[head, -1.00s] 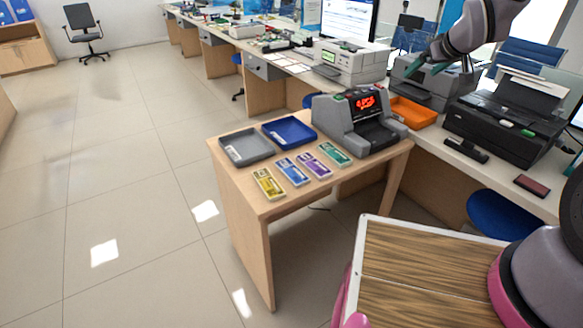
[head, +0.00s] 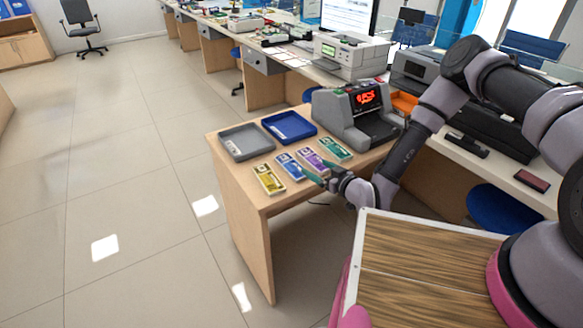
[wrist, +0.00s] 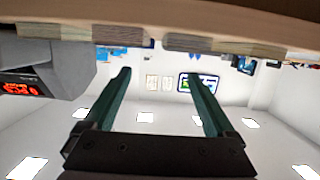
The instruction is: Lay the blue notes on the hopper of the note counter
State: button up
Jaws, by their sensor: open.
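The blue notes (head: 290,167) lie on the near desk between the yellow and purple notes. The note counter (head: 343,115) stands behind them to the right, with a lit red display; its dark hopper (head: 380,126) faces front. My gripper (head: 311,177) has come down at the front of the row of notes, with its teal fingers close to the blue and purple notes. I cannot tell whether it touches any. In the wrist view my gripper (wrist: 158,76) is open, with nothing between its fingers; the counter (wrist: 55,70) shows at the left.
Yellow notes (head: 268,179), purple notes (head: 308,157) and green notes (head: 336,149) lie beside the blue ones. A grey tray (head: 246,143) and a blue tray (head: 289,128) sit behind. An orange tray (head: 405,102) is on the counter behind. The floor at the left is free.

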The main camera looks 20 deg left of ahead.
aim_at(292, 165)
jog(key=s+a+f, duration=0.2)
jog(key=s, duration=0.2)
jog(key=shift+t+y, duration=0.3)
jog(key=shift+t, duration=0.2)
jog(key=x, duration=1)
jog(key=shift+w+d+f, duration=0.2)
jog(key=shift+w+f, duration=0.05)
jog(key=shift+w, duration=0.15)
